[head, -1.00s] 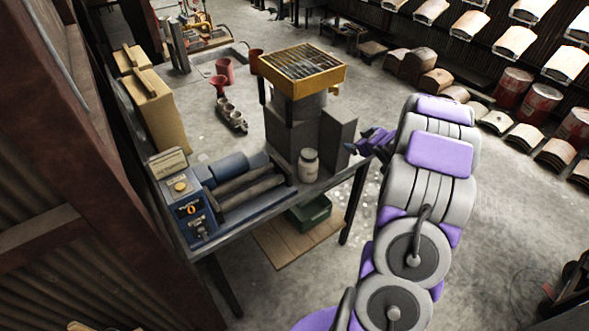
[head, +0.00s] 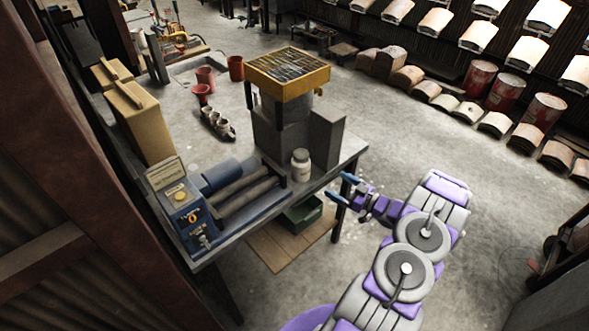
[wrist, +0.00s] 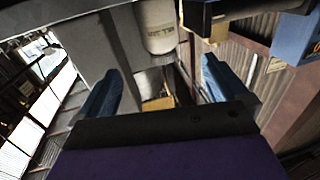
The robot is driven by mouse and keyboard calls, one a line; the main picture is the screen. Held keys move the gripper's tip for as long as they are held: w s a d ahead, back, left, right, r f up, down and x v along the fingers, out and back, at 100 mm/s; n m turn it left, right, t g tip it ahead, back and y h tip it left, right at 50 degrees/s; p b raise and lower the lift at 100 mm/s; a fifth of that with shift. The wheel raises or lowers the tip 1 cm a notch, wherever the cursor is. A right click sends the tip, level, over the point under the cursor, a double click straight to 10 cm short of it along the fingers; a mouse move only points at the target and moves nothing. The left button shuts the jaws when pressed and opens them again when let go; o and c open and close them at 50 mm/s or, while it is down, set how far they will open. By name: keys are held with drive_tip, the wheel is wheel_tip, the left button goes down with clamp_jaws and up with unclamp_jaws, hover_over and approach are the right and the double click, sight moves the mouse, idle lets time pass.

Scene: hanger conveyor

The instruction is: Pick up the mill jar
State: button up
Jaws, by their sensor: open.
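The mill jar (head: 301,166) is a small off-white jar with a lid. It stands upright on the workbench (head: 346,158), close to the bench's front edge and in front of a grey block. It also shows at the top of the wrist view (wrist: 156,26), above the space between the fingers, with blurred lettering on its side. My gripper (head: 342,188) is open and empty, with blue fingertips. In the head view it is right of the jar, off the bench's right front corner. The open fingers also show in the wrist view (wrist: 155,88), apart from the jar.
A roller machine (head: 235,190) with a blue control box (head: 184,215) stands left of the jar. Behind it is a grey stand topped by a yellow-framed grate (head: 288,74), with a grey box (head: 326,136) at its right. A green bin (head: 301,214) is under the bench. Open floor lies right.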

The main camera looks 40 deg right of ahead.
approach(309, 169)
drive_tip(key=w, duration=0.1)
drive_tip(key=x, duration=0.3)
drive_tip(key=a+b+x, duration=0.1)
drive_tip(key=x, duration=0.2)
drive_tip(key=shift+w+a+b, duration=0.15)
drive_tip(key=shift+b, duration=0.15)
drive_tip(key=shift+w, duration=0.35)
drive_tip(key=shift+w+d+f, duration=0.15)
drive_tip(key=shift+w+d, duration=0.15)
drive_tip(key=shift+w, duration=0.1)
drive_tip(key=b+x, duration=0.1)
drive_tip(key=x, duration=0.4)
drive_tip(key=shift+s+a, duration=0.1)
drive_tip(key=shift+a, duration=0.25)
drive_tip(key=shift+d, duration=0.65)
drive_tip(key=c, duration=0.5)
drive_tip(key=shift+a, duration=0.45)
drive_tip(key=c, duration=0.7)
drive_tip(key=shift+d, duration=0.15)
drive_tip(key=c, duration=0.3)
drive_tip(key=shift+d, duration=0.15)
